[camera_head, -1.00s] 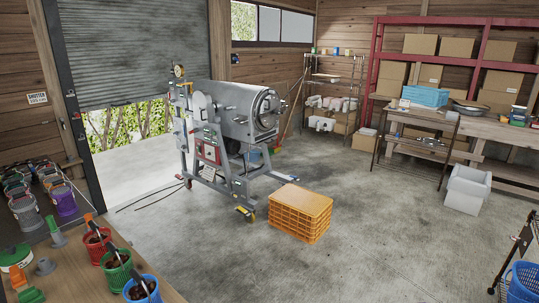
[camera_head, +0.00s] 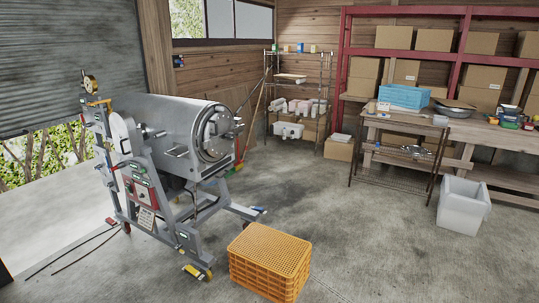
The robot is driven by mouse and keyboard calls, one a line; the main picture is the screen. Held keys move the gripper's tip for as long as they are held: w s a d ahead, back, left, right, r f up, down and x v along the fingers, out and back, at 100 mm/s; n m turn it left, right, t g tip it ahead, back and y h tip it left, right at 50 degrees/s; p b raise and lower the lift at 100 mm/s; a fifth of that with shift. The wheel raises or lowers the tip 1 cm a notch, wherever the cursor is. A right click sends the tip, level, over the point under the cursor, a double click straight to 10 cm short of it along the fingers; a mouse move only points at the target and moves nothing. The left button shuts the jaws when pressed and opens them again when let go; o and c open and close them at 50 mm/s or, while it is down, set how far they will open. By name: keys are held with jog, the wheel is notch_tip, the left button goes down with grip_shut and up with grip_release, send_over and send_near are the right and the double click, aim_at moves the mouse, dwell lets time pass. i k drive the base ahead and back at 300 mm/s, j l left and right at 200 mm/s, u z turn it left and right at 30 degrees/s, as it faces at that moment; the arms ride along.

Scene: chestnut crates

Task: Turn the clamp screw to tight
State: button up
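A grey steel drum machine (camera_head: 172,122) stands on a wheeled frame at left centre. Its round end door (camera_head: 214,136) faces right and looks shut, with small bolts or handles around its rim. A small fitting sticks out at the door's right side (camera_head: 239,122), and a short grey rod with a knob (camera_head: 177,151) shows on the drum's near side. Which of these is the clamp screw, and how tight it is, I cannot tell at this distance. My gripper is not in view.
An orange crate (camera_head: 270,258) stands on the floor just right of the machine's front. Cables lie on the floor at left. A wire table (camera_head: 398,165), a white bin (camera_head: 463,205) and a workbench (camera_head: 480,135) stand at right. The concrete floor between is clear.

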aim_at(230, 136)
jog(key=i+u, duration=0.2)
jog(key=i, duration=0.35)
jog(key=i+l+u, duration=0.25)
jog(key=i, duration=0.3)
jog(key=i+l+u, duration=0.1)
jog(key=i+l, duration=0.75)
jog(key=l, duration=0.15)
jog(key=i+l+u, duration=0.15)
jog(key=i+l, duration=0.3)
jog(key=i+l+u, duration=0.1)
jog(key=i+l, duration=0.3)
jog(key=l, duration=0.2)
